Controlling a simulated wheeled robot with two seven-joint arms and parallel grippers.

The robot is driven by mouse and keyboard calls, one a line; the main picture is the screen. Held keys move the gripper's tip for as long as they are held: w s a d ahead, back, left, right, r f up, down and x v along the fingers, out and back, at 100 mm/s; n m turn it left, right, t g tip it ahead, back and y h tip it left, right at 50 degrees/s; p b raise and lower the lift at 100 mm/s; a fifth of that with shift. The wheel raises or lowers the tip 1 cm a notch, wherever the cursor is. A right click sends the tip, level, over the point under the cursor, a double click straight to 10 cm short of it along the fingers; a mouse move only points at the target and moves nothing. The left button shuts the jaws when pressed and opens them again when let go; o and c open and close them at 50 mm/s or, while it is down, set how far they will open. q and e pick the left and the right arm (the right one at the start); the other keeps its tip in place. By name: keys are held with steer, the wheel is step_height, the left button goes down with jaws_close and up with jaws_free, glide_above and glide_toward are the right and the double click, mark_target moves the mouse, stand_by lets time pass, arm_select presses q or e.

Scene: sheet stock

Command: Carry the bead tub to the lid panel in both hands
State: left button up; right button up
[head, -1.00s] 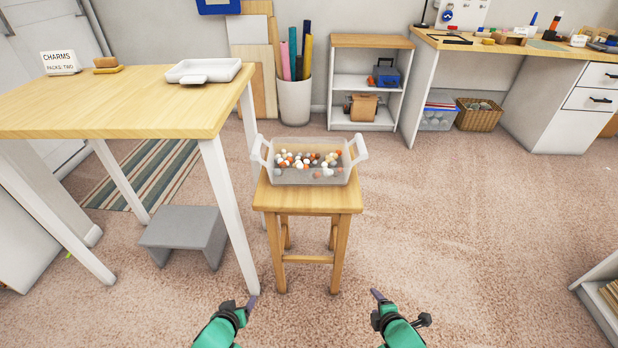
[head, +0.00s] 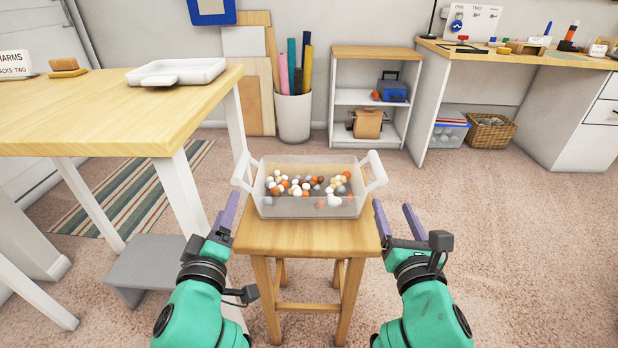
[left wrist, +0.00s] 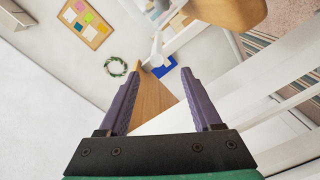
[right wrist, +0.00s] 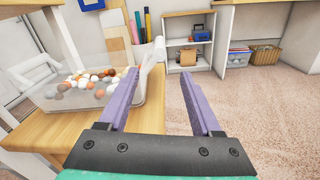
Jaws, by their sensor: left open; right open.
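The bead tub (head: 309,206) is a clear, open box with white, orange and grey beads and a pale handle at each end. It stands upright on a small wooden stool (head: 308,240). My left gripper (head: 226,212) is open and empty, just below the tub's left handle (head: 241,172). My right gripper (head: 394,207) is open and empty, just below the right handle (head: 377,170). In the right wrist view the tub (right wrist: 60,98) is at the left. A shallow white tray-like piece (head: 152,80) lies on the table; I cannot tell whether it is the lid panel.
The wooden table (head: 100,125) stands close at the left, its leg (head: 186,195) near my left arm. A grey step (head: 150,262) is beneath it. A shelf (head: 370,53), a bin of rolls (head: 293,115) and a desk stand behind. Carpet is clear at right.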

mark_target(241, 167)
arm_select(q)
steer(key=shift+w+r, duration=0.2)
steer(key=shift+w, duration=0.05)
steer(key=shift+s+r, duration=0.2)
steer(key=shift+s, duration=0.1)
steer(key=w, duration=1.4)
steer(key=shift+w+a+f, duration=0.1)
steer(key=shift+w+a, duration=0.05)
steer(key=shift+w, duration=0.2)
arm_select(e)
steer(key=w, duration=1.4)
steer(key=shift+w+a+r, duration=0.1)
steer(key=shift+w+r, duration=0.2)
arm_select(q)
jaws_close()
arm_select(e)
jaws_close()
